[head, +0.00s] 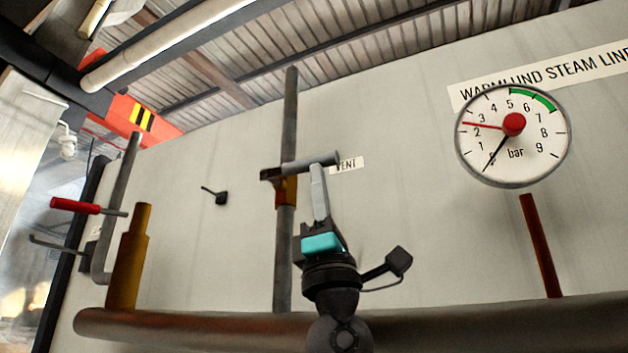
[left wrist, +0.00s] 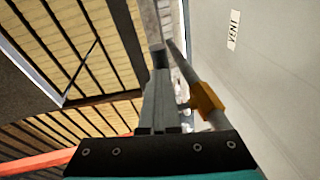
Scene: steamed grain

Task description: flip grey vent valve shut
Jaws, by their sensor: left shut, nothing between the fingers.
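The grey vent valve handle (head: 305,163) sits on a brass valve body (head: 287,190) on a vertical grey pipe (head: 291,110), left of the VENT label (head: 347,165). The handle lies across the pipe, its right end tilted slightly up. My left gripper (head: 318,172) is shut and empty, pointing up, with its tips at the handle's right part. They overlap there; I cannot tell if they touch. In the left wrist view the shut fingers (left wrist: 160,85) are left of the brass body (left wrist: 207,101). My right gripper is not in view.
A thick horizontal pipe (head: 200,328) runs along the bottom. A red-handled valve (head: 75,205) and a brass fitting (head: 130,260) are at the left. A pressure gauge (head: 514,145) is on the wall at the right, black needle near 0. The wall between is mostly clear.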

